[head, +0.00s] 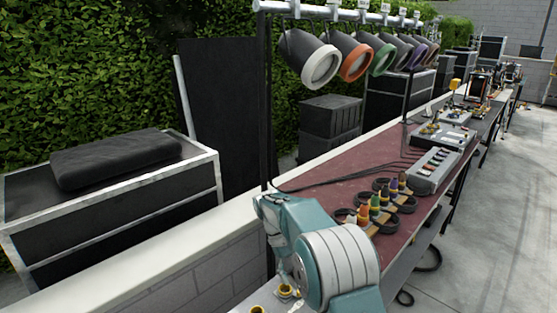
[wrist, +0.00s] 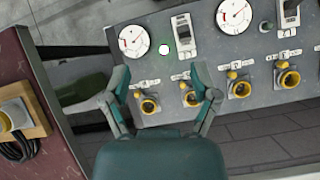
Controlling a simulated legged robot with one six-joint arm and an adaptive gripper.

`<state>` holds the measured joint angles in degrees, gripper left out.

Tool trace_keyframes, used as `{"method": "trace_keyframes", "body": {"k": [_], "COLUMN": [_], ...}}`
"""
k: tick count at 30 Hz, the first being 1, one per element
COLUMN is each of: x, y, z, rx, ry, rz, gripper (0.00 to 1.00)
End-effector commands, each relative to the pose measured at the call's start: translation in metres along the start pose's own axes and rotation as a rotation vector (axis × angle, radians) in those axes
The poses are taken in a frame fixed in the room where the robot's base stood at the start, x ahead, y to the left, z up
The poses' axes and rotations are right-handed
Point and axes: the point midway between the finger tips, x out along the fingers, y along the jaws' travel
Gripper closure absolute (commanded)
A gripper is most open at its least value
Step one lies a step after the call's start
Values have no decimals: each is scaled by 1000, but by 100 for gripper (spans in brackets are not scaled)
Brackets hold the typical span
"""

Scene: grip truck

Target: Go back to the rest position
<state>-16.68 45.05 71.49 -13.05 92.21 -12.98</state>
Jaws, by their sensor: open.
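My gripper (wrist: 159,72) shows in the wrist view with its two teal fingers spread apart and nothing between them. Behind it is a grey panel (wrist: 216,58) with round white gauges (wrist: 134,41), a switch box (wrist: 183,37) and a row of yellow-ringed sockets (wrist: 192,97). Two sockets lie near the fingers. I cannot tell the distance from the fingers to the panel. In the head view, my teal and white arm is at the bottom middle, and the gripper itself is out of sight.
A long table (head: 335,165) with a dark red top carries coiled cables with coloured plugs (head: 375,205) and a grey control box (head: 435,171). A rail (head: 330,12) with several lamps (head: 308,58) hangs above. A black case (head: 120,205) stands left. Concrete floor (head: 500,230) is open at right.

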Motion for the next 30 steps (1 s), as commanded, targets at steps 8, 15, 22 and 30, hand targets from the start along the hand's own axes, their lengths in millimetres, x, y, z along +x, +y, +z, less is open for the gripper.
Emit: {"method": "trace_keyframes", "body": {"k": [8,15,22,30], "x": [-36,-54,-60,-54], "y": [12,14,10,-2], "z": [67,124,178,237], "rx": [90,169,247,343], "ry": [160,293,420,568], "rz": [-23,-41,-56,-73], "gripper": [23,23,23,23]}}
